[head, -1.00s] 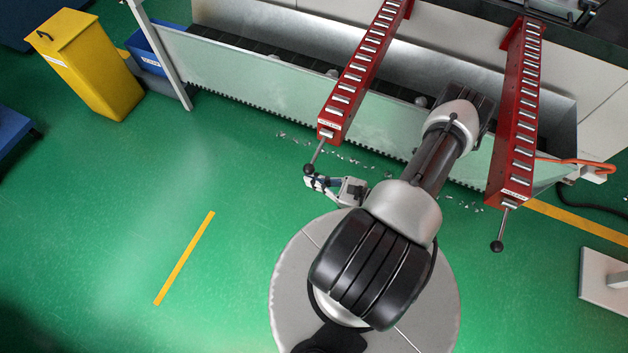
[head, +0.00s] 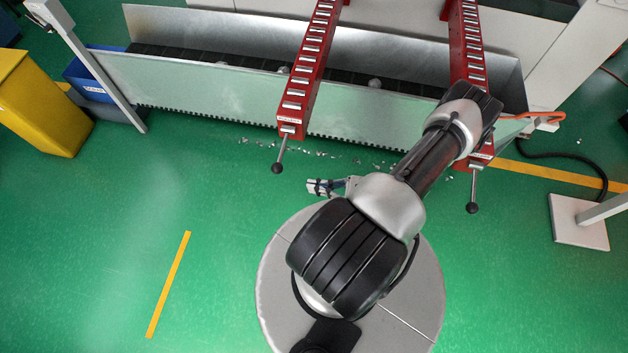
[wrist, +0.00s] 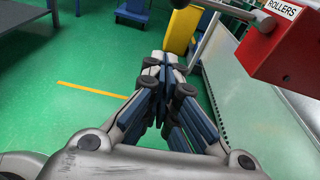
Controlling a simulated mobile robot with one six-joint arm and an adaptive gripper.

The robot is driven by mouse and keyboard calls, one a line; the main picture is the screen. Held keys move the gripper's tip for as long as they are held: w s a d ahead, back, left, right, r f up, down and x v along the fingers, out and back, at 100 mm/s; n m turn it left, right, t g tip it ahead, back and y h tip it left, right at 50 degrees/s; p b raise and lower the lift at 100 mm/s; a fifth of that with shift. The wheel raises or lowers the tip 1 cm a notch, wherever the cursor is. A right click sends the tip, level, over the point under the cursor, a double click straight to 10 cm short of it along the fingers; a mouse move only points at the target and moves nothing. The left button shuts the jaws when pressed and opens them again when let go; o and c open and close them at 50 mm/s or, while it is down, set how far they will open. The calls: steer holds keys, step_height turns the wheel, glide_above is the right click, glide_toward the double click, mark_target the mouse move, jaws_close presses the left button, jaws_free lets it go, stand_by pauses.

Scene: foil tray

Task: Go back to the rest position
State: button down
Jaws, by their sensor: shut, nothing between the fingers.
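My gripper (head: 312,187) shows small in the head view, partly behind my arm, over the green floor in front of the conveyor trough. In the wrist view my gripper (wrist: 163,66) has its fingers together at the middle, with nothing between them. It is apart from everything around it. No foil tray can be made out in either view.
Two red roller rails (head: 305,80) reach out from the trough (head: 200,92), each ending in a rod with a black knob. One red rail end (wrist: 290,50) is close at the upper right. A yellow bin (head: 40,105) stands left. Open floor lies front left.

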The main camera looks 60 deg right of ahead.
stand_by(0.4)
steer(key=w+a+r+n+g+y, duration=0.1)
steer(key=w+a+r+n+g, duration=0.2)
steer(key=r+n+g, duration=0.45)
steer(key=w+a+r+n+g, duration=0.25)
steer(key=w+r+n, duration=0.2)
steer(key=r, duration=0.55)
steer(key=w+a+r+n+g+y, duration=0.1)
steer(key=w+a+r+n+g, duration=0.1)
steer(key=a+r+n+g, duration=0.4)
steer(key=s+a+r+n+t+h, duration=0.3)
steer(key=r+n, duration=0.3)
steer(key=r, duration=0.3)
steer(key=s+a+r+n+t+h, duration=0.2)
steer(key=s+a+r+n+h, duration=0.2)
steer(key=r, duration=0.5)
steer(key=a+n+h, duration=0.1)
steer(key=a+n, duration=0.1)
steer(key=shift+s+a+r+n+t, duration=0.2)
steer(key=shift+s+a+n+t, duration=0.1)
steer(key=shift+n+t, duration=0.1)
steer(key=shift+d, duration=0.15)
